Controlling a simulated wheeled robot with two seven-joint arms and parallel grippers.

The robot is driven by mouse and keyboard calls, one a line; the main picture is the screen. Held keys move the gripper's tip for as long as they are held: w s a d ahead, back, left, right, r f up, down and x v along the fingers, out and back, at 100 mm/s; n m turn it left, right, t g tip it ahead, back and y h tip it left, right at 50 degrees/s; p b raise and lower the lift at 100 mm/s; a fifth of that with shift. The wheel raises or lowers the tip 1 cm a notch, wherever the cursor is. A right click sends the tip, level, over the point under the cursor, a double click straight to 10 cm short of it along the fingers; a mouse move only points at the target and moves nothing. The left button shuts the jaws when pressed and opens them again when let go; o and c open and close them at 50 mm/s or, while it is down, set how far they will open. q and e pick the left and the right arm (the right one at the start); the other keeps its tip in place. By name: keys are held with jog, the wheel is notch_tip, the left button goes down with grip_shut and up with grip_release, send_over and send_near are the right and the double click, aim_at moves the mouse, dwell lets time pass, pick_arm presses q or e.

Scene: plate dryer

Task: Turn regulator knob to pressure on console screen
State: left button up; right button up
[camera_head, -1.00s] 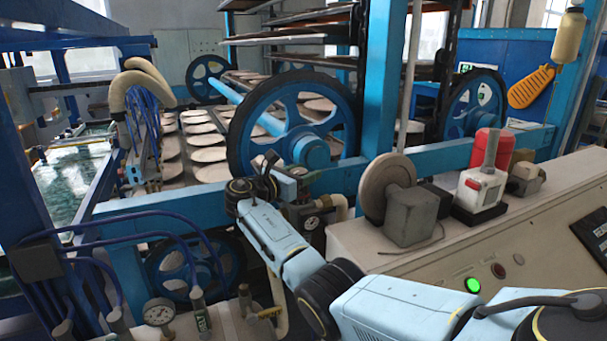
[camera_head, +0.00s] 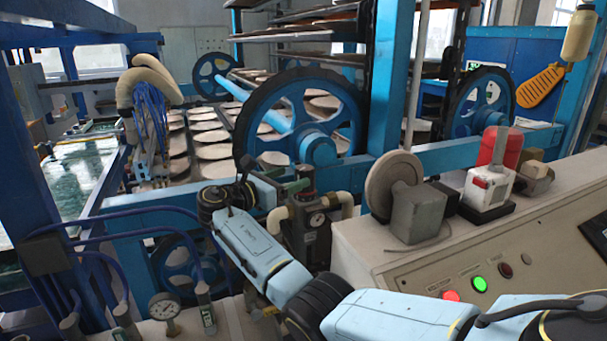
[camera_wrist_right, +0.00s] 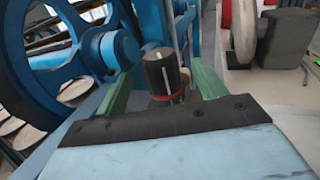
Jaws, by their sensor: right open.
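The regulator (camera_head: 308,232) stands between the big blue wheel and the console, with a small round gauge (camera_head: 317,219) on its front. Its black knob (camera_head: 306,179) is on top. In the right wrist view the knob (camera_wrist_right: 162,70) has a white mark and sits between the lines of my green fingers. My right gripper (camera_head: 285,179) is open and reaches in from the left, its fingertips at the knob. I cannot tell whether they touch it. The dark console screen (camera_head: 596,236) is cut off at the right edge, its reading illegible. My left gripper is not in view.
The console (camera_head: 400,268) carries a grey motor block (camera_head: 417,213), a red-and-white device (camera_head: 488,185) and lit green (camera_head: 479,284) and red (camera_head: 451,296) buttons. A blue wheel (camera_head: 300,120) stands behind the regulator. Pipes and another gauge (camera_head: 163,306) are at lower left.

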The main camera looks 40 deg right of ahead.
jog(key=a, duration=0.5)
jog(key=shift+s+a, duration=0.15)
jog(key=shift+a, duration=0.2)
